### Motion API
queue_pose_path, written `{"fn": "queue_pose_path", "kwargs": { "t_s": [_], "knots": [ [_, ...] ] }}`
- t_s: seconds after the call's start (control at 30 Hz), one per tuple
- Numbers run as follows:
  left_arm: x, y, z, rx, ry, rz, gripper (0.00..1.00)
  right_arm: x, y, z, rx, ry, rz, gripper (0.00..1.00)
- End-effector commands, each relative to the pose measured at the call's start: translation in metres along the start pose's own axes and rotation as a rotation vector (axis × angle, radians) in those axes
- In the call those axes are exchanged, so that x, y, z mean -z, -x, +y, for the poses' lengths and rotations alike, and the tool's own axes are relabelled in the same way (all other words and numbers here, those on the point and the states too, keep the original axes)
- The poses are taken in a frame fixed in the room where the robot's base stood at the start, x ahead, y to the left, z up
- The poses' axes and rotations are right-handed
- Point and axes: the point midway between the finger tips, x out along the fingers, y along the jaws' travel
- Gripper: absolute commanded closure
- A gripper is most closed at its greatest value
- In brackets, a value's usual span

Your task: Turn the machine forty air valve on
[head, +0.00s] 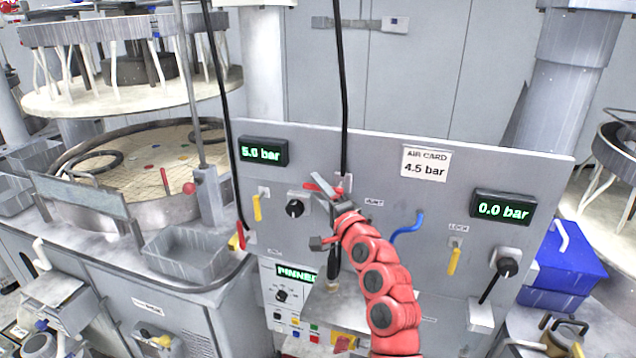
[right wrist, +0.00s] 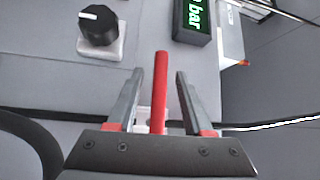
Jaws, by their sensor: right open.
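A grey panel (head: 390,150) stands in front of me. My right gripper (head: 322,190) is at its left half, beside a black knob (head: 295,208). In the right wrist view the open fingers (right wrist: 160,95) stand either side of a red lever (right wrist: 161,85), with gaps to both fingers. The knob (right wrist: 98,25) shows there too. The left display (head: 264,151) reads 5.0 bar and the right one (head: 502,208) reads 0.0 bar. A card (head: 426,163) reads "AIR CARD 4.5 bar". I cannot read which control belongs to machine forty. My left gripper is not in view.
The panel also bears yellow levers (head: 257,207) (head: 454,260), a blue handle (head: 408,229) and a right black knob (head: 507,267). Black hoses hang before the panel. A polishing machine (head: 120,170) and a grey bin (head: 185,258) stand left; a blue box (head: 570,258) stands right.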

Motion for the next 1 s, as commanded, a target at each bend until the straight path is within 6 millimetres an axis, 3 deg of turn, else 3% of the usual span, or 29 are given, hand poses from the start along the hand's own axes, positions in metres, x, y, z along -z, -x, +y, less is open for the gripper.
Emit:
{"fn": "queue_pose_path", "kwargs": {
  "t_s": [0.43,0.73,1.0],
  "knots": [
    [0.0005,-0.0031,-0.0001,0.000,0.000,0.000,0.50,0.0000,-0.0091,0.0008,-0.001,0.000,0.001,0.49],
    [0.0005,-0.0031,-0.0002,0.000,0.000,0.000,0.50,0.0002,-0.0090,0.0007,-0.001,0.000,0.001,1.00],
    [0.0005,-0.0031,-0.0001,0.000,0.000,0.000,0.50,0.0002,-0.0089,0.0009,-0.001,0.000,0.001,1.00]
  ]
}}
